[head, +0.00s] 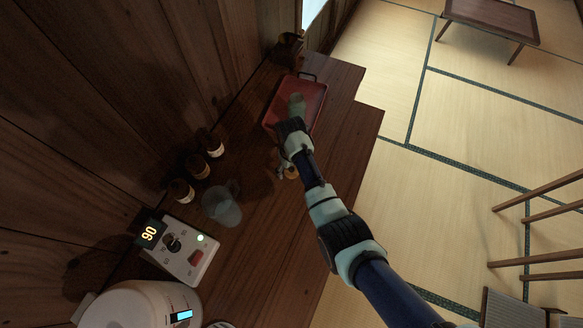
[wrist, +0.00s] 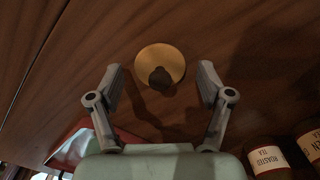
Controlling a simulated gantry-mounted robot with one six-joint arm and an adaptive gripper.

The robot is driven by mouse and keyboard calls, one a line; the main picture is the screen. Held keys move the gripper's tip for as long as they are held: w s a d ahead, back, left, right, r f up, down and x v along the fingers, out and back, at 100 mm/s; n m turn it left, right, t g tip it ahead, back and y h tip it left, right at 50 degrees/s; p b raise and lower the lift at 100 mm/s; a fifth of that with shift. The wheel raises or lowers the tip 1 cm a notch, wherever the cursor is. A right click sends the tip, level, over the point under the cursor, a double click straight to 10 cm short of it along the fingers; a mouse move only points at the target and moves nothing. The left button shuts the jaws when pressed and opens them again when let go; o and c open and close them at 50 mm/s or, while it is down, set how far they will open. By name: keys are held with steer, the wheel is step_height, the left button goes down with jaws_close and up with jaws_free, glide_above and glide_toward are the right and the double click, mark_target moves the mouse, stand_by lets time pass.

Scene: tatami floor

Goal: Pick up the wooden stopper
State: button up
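In the head view my gripper (head: 283,168) is low over the counter, just below the red tray, and my arm hides much of that spot. I cannot make out the stopper clearly there.
A red tray (head: 316,97) lies beyond my gripper. Labelled brown jars (head: 201,168) stand along the wall, with a clear pitcher (head: 222,208) and a control box (head: 182,250) reading 90 nearer. A white rounded appliance (head: 140,306) sits at the bottom. The counter's right side is clear.

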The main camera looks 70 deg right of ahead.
steer(key=c, duration=0.7)
steer(key=shift+o, duration=0.2)
step_height(320, 180, up, 20)
steer(key=p, duration=0.7)
